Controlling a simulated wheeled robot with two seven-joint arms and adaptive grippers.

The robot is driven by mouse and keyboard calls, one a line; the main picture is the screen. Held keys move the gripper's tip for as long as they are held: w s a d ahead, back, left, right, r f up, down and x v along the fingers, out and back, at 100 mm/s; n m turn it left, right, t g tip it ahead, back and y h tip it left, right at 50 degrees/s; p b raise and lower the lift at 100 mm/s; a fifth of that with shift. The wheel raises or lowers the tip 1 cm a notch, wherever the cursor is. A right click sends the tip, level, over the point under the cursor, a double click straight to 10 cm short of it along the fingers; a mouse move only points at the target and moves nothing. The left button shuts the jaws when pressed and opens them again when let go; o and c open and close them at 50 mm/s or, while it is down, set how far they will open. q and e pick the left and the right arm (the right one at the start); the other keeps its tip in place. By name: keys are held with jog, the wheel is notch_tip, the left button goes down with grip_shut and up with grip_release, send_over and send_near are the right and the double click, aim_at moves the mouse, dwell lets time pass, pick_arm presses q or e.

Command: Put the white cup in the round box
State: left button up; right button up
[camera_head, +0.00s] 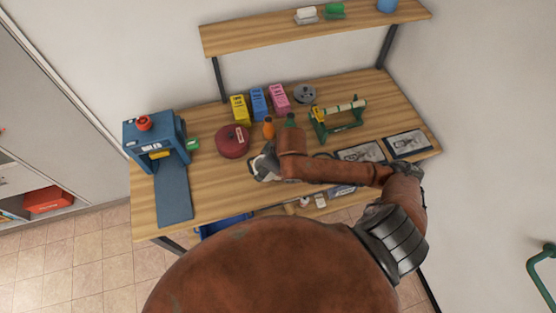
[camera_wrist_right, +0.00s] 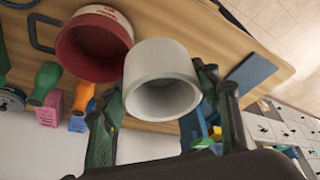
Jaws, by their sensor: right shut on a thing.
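The white cup (camera_wrist_right: 160,60) is held between the fingers of my right gripper (camera_wrist_right: 162,98) in the wrist view, its open mouth towards the camera. In the head view my right gripper (camera_head: 261,168) is above the table, just to the right of and nearer than the round box. The round box (camera_head: 232,141) is dark red and stands on the table. In the wrist view the round box (camera_wrist_right: 92,45) lies beside the cup, apparently open, with pale lettering on it. The cup is hard to make out in the head view. My left gripper is not in view.
A blue machine (camera_head: 155,140) with a red button stands left of the round box. Yellow, blue and pink blocks (camera_head: 258,104) stand behind it. An orange bottle (camera_head: 268,129) and a green one (camera_head: 291,121) are close to my right arm. A green-framed device (camera_head: 336,120) is further right.

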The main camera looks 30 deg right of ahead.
jog(key=shift+s+d+r+n+p, duration=0.2)
jog(key=shift+s+n+p, duration=0.15)
jog(key=shift+s, duration=0.3)
pick_arm(q)
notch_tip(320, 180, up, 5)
jog(key=p, duration=0.3)
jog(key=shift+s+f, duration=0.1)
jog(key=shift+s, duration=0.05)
pick_arm(e)
jog(key=w+d+f, duration=0.3)
jog(key=f, duration=0.1)
jog(key=w+d+f, duration=0.3)
jog(key=f, duration=0.1)
jog(key=w+d+f, duration=0.3)
jog(key=f, duration=0.2)
jog(key=shift+w+d+f, duration=0.1)
jog(key=shift+w+d, duration=0.25)
jog(key=shift+f, duration=0.6)
jog(key=o, duration=0.9)
jog(key=shift+c, duration=0.2)
